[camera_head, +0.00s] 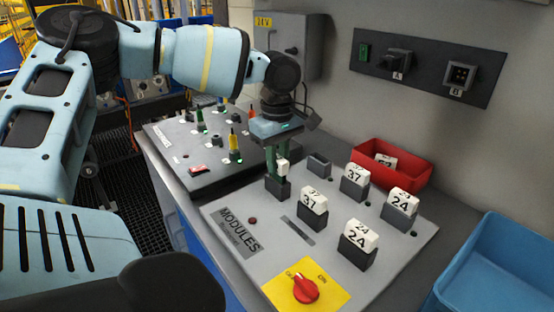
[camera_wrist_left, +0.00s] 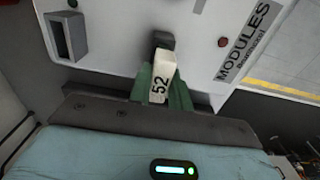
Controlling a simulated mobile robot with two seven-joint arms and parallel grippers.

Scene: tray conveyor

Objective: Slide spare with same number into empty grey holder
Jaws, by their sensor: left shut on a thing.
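My left gripper (camera_head: 277,160) points down at the back left of the MODULES panel (camera_head: 235,262). Its green fingers are shut on a white module (camera_head: 283,169) at a dark grey holder (camera_head: 278,190). In the left wrist view the module (camera_wrist_left: 160,82) reads 52 between the fingers (camera_wrist_left: 162,92), with its far end at the holder (camera_wrist_left: 163,40); how deep it sits is unclear. An empty grey holder (camera_head: 318,165) stands just to the right, also in the left wrist view (camera_wrist_left: 66,36). A white spare (camera_head: 386,161), apparently numbered 52, lies in the red bin (camera_head: 410,178). My right gripper is not in view.
Modules 37 (camera_head: 312,200), 37 (camera_head: 354,175), 24 (camera_head: 402,203) and 24 (camera_head: 358,238) stand in other holders. A red knob (camera_head: 305,289) is at the front. A peg panel (camera_head: 180,147) is left; a blue crate (camera_head: 500,265) is right.

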